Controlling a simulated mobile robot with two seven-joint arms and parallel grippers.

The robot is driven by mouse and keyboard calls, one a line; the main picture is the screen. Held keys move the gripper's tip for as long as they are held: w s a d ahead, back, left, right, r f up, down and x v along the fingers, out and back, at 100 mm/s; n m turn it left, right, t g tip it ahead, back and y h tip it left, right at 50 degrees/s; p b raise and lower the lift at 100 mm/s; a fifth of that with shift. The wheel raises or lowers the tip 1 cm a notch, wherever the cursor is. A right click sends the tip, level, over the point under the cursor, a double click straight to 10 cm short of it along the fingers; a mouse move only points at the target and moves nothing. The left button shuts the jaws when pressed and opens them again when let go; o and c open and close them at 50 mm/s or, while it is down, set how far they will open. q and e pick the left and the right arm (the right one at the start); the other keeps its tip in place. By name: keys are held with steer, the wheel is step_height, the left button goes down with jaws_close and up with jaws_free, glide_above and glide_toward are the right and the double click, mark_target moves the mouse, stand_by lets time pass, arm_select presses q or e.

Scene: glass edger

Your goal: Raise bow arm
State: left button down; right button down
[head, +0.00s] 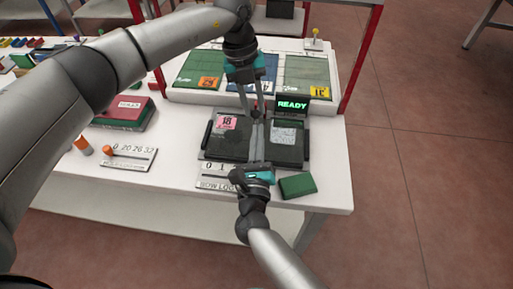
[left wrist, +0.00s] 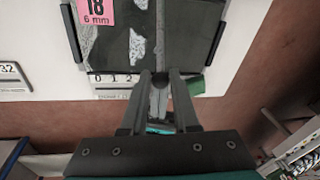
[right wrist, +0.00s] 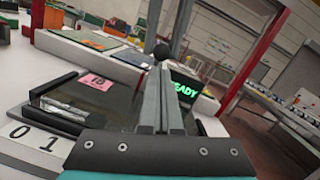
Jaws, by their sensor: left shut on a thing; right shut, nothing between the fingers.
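The bow gauge is a black plate (head: 231,146) with a thin grey bow arm (left wrist: 160,25) along its middle. My left gripper (head: 257,109) reaches down at the bar's far end and is shut on what seems to be the bow arm; the fingers mostly hide the grip. My right gripper (head: 258,128) comes in from the front, low along the bar, with its fingers together and empty. A black round knob (right wrist: 161,51) shows just past the right fingertips in the right wrist view. I cannot tell how far the arm is tilted.
A lit READY display (head: 292,105) stands behind the plate. A green block (head: 297,186) lies at the front right. A numbered strip (head: 130,157) and red box (head: 125,109) are left. Coloured panels (head: 306,75) and red posts (head: 361,55) stand behind.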

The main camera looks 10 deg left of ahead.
arm_select(q)
steer(key=shift+w, duration=0.15)
arm_select(e)
steer(key=shift+w, duration=0.5)
steer(key=shift+r, duration=0.1)
arm_select(q)
steer(key=shift+d+f, duration=0.1)
steer(key=shift+f, duration=0.05)
arm_select(e)
steer(key=shift+w+a+r, duration=0.1)
steer(key=shift+w+r, duration=0.05)
steer(key=shift+r, duration=0.35)
steer(key=shift+w+a+r, duration=0.1)
steer(key=shift+w+r, duration=0.05)
steer(key=shift+r, duration=0.35)
arm_select(q)
steer(key=c, duration=1.1)
jaws_free()
steer(key=shift+o, duration=1.3)
steer(key=shift+f, duration=0.1)
steer(key=shift+o, duration=0.9)
arm_select(e)
steer(key=shift+f, duration=0.1)
steer(key=shift+f, duration=0.1)
arm_select(q)
steer(key=shift+r, duration=0.2)
